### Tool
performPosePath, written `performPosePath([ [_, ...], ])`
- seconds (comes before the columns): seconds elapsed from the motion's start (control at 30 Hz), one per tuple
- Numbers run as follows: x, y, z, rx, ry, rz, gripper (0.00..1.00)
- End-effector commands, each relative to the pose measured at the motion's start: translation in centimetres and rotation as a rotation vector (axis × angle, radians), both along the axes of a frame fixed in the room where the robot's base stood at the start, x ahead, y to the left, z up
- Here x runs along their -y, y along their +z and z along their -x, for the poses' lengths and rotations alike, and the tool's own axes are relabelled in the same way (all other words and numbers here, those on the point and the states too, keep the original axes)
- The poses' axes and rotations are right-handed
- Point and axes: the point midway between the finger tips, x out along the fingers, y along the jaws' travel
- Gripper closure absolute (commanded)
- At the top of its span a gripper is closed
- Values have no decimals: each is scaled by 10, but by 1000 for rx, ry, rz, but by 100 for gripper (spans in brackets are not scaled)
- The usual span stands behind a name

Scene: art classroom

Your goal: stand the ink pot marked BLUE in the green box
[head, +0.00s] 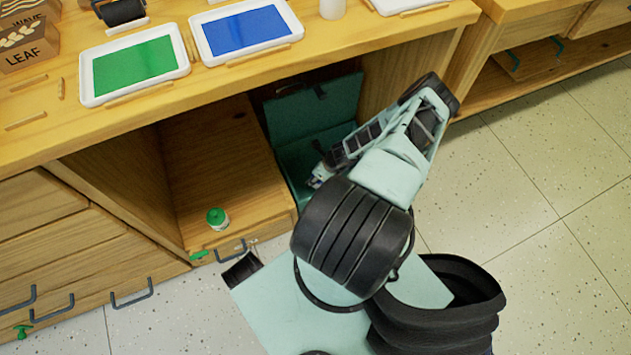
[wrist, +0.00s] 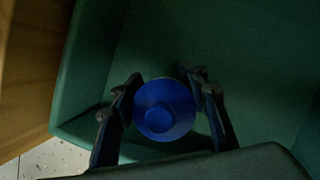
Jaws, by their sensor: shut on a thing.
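The ink pot with a blue lid (wrist: 165,108) is between the two fingers of my gripper (wrist: 165,90) in the wrist view, seen from above. The gripper is shut on it, one finger against each side. Its label is not visible. The green box (head: 299,108) stands open in the cabinet in the head view, its lid raised at the back. In the wrist view the green box's walls and floor (wrist: 225,60) surround the pot. I cannot tell whether the pot touches the box floor. In the head view my arm hides the pot and part of the box.
A white pot with a green lid (head: 217,218) stands on the cabinet's wooden floor (head: 215,165), left of the box. On the counter above are a green ink tray (head: 135,66), a blue ink tray (head: 246,32) and a LEAF stamp block (head: 28,48). Cabinet walls flank the opening.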

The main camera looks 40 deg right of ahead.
Motion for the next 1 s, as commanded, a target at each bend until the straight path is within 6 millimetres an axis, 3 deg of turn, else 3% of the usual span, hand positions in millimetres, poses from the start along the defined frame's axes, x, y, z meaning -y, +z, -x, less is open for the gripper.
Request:
performPosePath([
  [0.2, -1, -33, 0, 0, 0, -1, 94],
  [0.6, -1, -37, 0, -1, 1, -2, 94],
  [0.63, -1, -37, 0, -1, 1, -2, 58],
  [0.8, -1, -36, 1, 0, 0, -1, 41],
  [1.0, -1, -36, 0, 0, 0, -1, 41],
])
